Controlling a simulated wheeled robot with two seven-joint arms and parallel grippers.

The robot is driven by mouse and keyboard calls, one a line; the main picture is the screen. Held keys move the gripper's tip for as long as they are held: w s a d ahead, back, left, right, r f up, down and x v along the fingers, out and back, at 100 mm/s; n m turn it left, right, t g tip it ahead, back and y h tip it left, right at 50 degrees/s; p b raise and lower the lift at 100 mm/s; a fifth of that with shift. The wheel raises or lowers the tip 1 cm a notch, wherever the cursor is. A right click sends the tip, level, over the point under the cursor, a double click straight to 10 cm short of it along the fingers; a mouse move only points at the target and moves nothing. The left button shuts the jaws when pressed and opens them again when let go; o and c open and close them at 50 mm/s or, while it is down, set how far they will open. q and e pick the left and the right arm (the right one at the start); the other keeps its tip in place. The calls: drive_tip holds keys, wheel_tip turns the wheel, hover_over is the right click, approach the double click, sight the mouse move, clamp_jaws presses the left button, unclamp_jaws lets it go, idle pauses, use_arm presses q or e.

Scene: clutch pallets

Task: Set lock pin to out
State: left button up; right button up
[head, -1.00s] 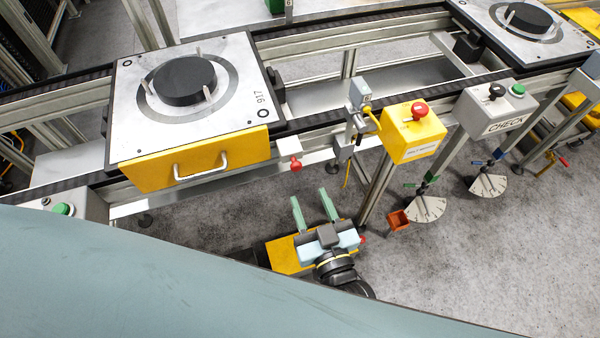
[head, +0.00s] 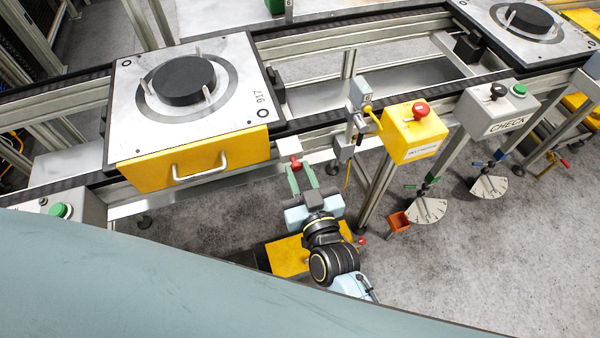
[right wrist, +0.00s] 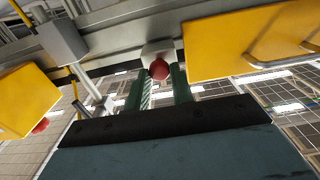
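The lock pin appears to be the red knob (head: 296,163) on a small white block under the conveyor's front rail, right of the yellow drawer front. My right gripper (head: 302,176) is just in front of it, fingers pointing at the rail. In the right wrist view the red knob (right wrist: 159,69) sits between the tips of the two green fingers (right wrist: 161,88). The fingers stand apart, and I see no clear grip on the knob. My left gripper is not in view.
A yellow drawer front (head: 195,158) with a metal handle is to the left, under the pallet (head: 238,70). A yellow box with a red button (head: 415,135) and a valve fitting (head: 358,118) stand close on the right. Grey floor lies below.

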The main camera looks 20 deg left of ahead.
clamp_jaws()
drive_tip(key=shift+p+v, duration=0.85)
drive_tip(key=shift+v, duration=0.1)
drive_tip(key=shift+f, duration=0.1)
drive_tip(key=o, duration=0.6)
unclamp_jaws()
drive_tip(key=v, duration=1.3)
drive_tip(key=shift+s+d+p, duration=0.2)
drive_tip(key=shift+p, duration=0.1)
